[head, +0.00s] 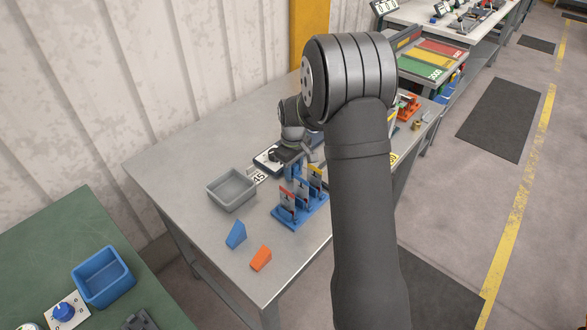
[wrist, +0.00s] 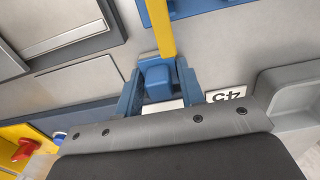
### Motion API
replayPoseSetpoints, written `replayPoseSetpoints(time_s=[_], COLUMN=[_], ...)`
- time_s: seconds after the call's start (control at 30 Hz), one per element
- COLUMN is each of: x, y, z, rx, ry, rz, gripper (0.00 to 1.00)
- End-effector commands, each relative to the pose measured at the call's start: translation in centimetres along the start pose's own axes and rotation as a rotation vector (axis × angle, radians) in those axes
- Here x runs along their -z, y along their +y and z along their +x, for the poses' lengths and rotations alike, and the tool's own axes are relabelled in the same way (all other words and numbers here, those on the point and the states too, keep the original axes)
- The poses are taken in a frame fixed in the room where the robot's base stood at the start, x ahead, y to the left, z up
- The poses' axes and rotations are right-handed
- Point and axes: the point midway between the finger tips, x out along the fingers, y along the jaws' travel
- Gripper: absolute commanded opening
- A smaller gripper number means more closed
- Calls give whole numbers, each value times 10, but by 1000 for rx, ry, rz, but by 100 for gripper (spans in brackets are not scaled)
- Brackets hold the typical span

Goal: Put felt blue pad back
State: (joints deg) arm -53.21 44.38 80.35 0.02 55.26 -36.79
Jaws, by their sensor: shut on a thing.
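My gripper shows in the wrist view (wrist: 160,88), with a blue finger on each side. It is shut on a small blue block with rounded edges (wrist: 157,76), which looks like the blue pad. A yellow strip (wrist: 160,28) runs from this block to the top edge of the wrist view; I cannot tell whether the two are joined. In the head view my gripper (head: 292,168) is low over the grey table, beside the label marked 45 (head: 260,178). My arm hides part of the area behind it, and the held block cannot be made out there.
A grey bin (head: 211,193) stands left of my gripper. A blue rack (head: 290,222) with red and yellow pieces stands in front. A blue wedge (head: 236,234) and an orange wedge (head: 261,258) lie near the front edge. The table's far left is clear.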

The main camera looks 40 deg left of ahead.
Motion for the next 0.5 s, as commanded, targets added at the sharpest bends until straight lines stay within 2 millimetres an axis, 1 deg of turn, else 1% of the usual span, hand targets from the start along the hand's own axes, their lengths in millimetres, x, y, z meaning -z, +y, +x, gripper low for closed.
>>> replayPoseSetpoints(time_s=[0.17, 0.27, 0.3, 0.4, 0.5], x=[0, 0, 0, 0, 0], y=[0, 0, 0, 0, 0], z=[0, 2, 3, 2, 2], rx=[0, 0, 0, 0, 0], ry=[0, 0, 0, 0, 0], rz=[0, 0, 0, 0, 0], gripper=[10, 10, 39, 57, 57])
